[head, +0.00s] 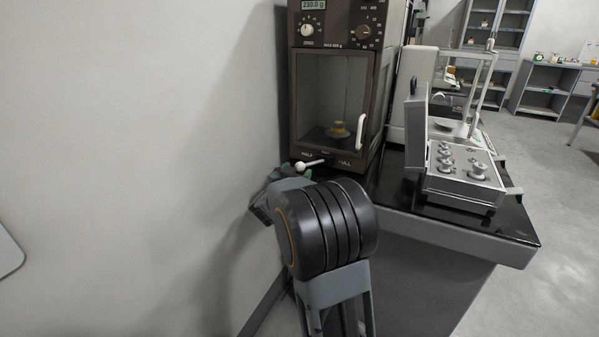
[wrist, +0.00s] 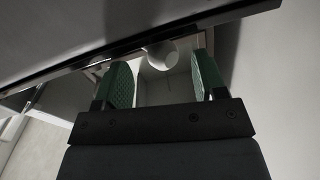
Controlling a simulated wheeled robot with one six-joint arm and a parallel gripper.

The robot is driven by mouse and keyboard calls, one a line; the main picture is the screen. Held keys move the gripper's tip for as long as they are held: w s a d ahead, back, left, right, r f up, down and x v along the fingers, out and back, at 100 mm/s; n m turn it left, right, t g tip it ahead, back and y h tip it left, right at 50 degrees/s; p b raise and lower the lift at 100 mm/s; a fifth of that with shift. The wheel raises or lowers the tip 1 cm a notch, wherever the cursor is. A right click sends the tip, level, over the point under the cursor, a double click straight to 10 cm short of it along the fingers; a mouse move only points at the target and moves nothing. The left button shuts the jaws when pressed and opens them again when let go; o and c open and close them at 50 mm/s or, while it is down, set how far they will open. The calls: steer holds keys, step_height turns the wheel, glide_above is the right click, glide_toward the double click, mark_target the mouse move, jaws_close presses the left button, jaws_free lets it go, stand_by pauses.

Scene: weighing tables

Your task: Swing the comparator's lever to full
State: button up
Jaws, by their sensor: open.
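The comparator (head: 330,95) is a tall brown cabinet with a glass door, at the back end of the black table. Its lever (head: 312,163) sticks out below the door and has a white ball knob. The knob lies on the left, by the HALF label; the FULL label (head: 345,163) is further right. My gripper (wrist: 165,82) is open, and its green fingers stand on either side of the white knob (wrist: 160,53) in the wrist view. I cannot tell whether either finger touches it. In the head view my wrist partly hides the gripper.
A white wall runs close along the left of my arm. An open weight case (head: 465,170) with metal weights stands on the table (head: 520,235) to the right, and a glass-sided balance (head: 420,95) is behind it. The comparator's display reads 230.0 g.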

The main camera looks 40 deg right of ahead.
mark_target(299, 170)
steer(key=shift+x, duration=1.6)
